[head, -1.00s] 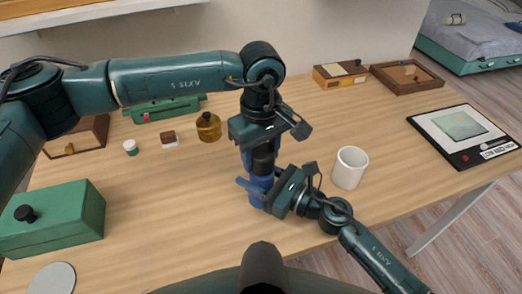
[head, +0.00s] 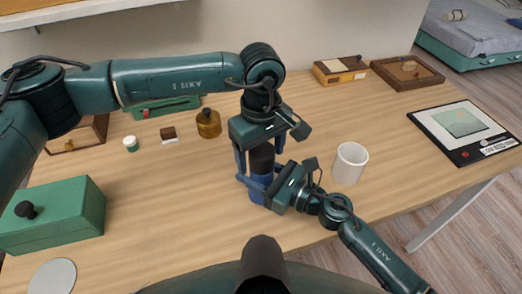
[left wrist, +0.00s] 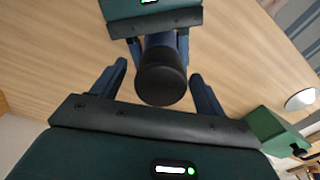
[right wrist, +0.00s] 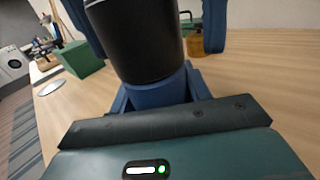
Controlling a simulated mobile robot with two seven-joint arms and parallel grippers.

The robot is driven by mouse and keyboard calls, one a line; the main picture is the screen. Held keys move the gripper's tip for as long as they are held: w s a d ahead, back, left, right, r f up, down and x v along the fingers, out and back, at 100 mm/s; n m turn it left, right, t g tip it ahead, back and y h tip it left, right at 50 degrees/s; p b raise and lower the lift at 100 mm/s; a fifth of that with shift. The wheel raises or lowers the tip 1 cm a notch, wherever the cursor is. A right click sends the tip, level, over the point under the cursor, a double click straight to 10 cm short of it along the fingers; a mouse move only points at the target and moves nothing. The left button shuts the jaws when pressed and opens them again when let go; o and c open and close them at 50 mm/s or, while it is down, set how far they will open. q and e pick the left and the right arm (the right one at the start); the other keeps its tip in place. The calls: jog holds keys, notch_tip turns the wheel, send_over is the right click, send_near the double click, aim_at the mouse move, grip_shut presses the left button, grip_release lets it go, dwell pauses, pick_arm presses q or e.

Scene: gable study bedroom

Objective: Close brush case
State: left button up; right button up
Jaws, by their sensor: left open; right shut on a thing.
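The brush case is a upright cylinder with a black cap (head: 261,158) on top and a blue body (head: 257,195) below, standing at the desk's middle. My right gripper (head: 268,187) is shut on the blue body from the right. My left gripper (head: 258,165) points down from above, open, with its fingers on either side of the black cap. In the left wrist view the round cap top (left wrist: 161,84) lies between the two spread fingers. In the right wrist view the black cap (right wrist: 136,40) sits on the blue body (right wrist: 157,92); the left gripper's fingers flank it.
A white mug (head: 350,163) stands just right of my right gripper. A green box (head: 55,218), an amber bottle (head: 208,124) and a small white jar (head: 131,144) stand to the left. A framed board (head: 463,131) lies at right. The front middle desk is clear.

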pick_arm(q)
notch_tip(320, 180, up, 12)
dwell(0.5)
pick_arm(e)
jog(key=o, duration=1.4)
jog(key=shift+o, duration=0.2)
pick_arm(q)
notch_tip(320, 180, down, 4)
jog(key=b, duration=0.4)
jog(key=shift+r, duration=0.1)
pick_arm(e)
jog(key=v, duration=1.2)
jog(key=shift+d+f, duration=0.15)
jog(key=shift+d, duration=0.05)
jog(key=shift+s+d, duration=0.25)
jog(key=shift+d, duration=0.1)
